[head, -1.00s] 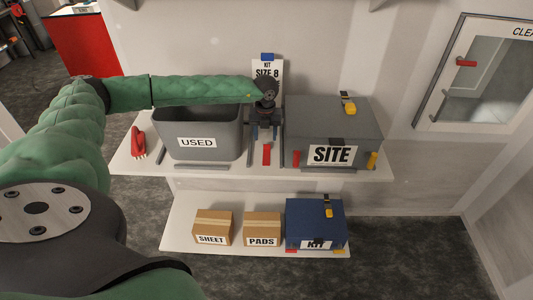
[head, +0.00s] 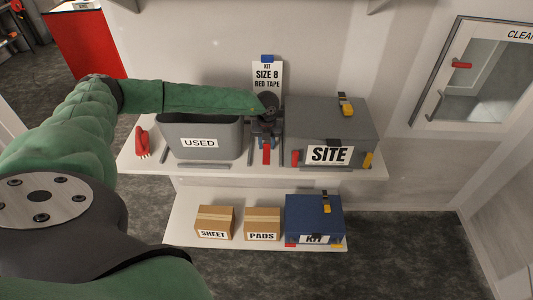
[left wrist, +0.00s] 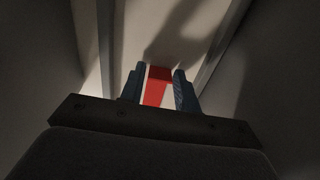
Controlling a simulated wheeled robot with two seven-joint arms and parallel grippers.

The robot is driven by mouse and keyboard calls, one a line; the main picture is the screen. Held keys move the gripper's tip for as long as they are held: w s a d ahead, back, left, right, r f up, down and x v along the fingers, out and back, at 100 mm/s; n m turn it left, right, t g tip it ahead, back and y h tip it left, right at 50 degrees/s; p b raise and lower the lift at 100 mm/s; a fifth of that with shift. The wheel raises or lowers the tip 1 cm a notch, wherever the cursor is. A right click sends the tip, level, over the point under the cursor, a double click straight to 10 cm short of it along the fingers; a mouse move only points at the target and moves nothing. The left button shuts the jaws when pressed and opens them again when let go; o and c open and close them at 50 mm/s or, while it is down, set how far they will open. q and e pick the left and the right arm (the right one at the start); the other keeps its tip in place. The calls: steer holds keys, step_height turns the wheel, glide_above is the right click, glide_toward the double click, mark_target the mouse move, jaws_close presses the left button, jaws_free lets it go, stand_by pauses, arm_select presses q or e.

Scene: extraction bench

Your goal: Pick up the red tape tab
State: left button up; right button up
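The red tape tab (head: 266,154) lies on the upper shelf, in the narrow gap between the grey USED bin and the grey SITE box. My left gripper (head: 266,143) is just above and behind it, pointing down. In the left wrist view the red tab (left wrist: 157,88) shows between the two blue fingers (left wrist: 160,88), with pale shelf visible on both sides of it. The fingers are open and seem not to touch it. Part of the tab is hidden by the gripper body. My right gripper is not in view.
The USED bin (head: 225,138) stands left of the gripper and the SITE box (head: 360,135) right. Thin grey strips flank the tab. A sign (head: 267,75) reading "KIT SIZE 8 RED TAPE" is behind. A red brush-like thing (head: 142,141) lies far left. A lower shelf (head: 185,225) holds boxes.

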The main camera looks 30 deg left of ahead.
arm_select(q)
steer(key=c, duration=0.5)
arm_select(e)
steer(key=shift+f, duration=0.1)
